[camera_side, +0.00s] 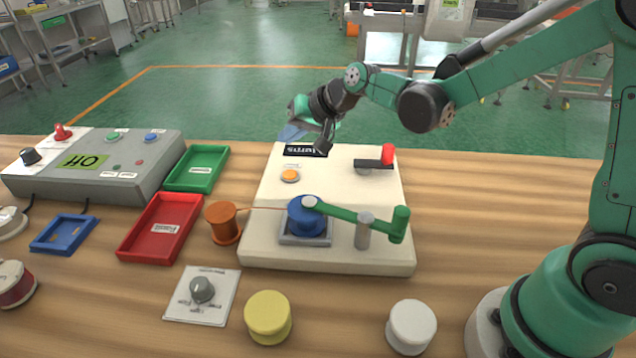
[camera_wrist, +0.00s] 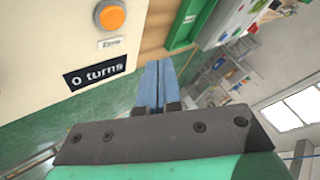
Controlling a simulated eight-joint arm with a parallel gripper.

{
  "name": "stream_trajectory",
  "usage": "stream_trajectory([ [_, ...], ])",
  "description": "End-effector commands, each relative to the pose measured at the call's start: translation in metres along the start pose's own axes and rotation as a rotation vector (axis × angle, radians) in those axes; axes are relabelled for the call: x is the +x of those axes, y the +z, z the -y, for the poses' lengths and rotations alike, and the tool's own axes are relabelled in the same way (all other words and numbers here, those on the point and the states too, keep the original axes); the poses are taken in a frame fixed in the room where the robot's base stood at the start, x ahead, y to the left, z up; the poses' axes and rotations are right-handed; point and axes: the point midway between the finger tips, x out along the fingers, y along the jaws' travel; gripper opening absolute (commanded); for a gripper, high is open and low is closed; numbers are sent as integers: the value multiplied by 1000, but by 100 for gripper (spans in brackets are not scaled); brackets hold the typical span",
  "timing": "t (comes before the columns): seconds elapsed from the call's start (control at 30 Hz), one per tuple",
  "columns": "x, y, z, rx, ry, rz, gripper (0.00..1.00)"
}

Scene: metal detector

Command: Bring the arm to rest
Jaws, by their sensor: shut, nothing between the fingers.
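My gripper (camera_side: 291,131) is held in the air above the back edge of the white winding machine (camera_side: 271,250). In the wrist view my gripper's two blue fingers (camera_wrist: 156,87) lie together with nothing between them. The wrist view shows the machine's orange button (camera_wrist: 110,17) and a black display reading "0 turns" (camera_wrist: 95,75). In the side view a blue spool (camera_side: 306,221) sits on the machine under a green crank arm (camera_side: 345,214). A thin wire runs from an orange spool (camera_side: 223,224) to the blue spool.

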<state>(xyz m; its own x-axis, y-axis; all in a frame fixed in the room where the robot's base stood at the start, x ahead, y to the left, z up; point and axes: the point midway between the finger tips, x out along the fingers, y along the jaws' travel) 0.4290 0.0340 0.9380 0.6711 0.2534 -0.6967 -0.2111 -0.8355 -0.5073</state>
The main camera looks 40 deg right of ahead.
Motion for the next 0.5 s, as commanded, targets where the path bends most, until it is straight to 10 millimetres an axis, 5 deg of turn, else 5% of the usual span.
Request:
stream_trajectory([
  [0.27, -5, 1, 0, -12, 6, 1, 0],
  [0.5, -55, 18, -3, -148, 81, 16, 0],
])
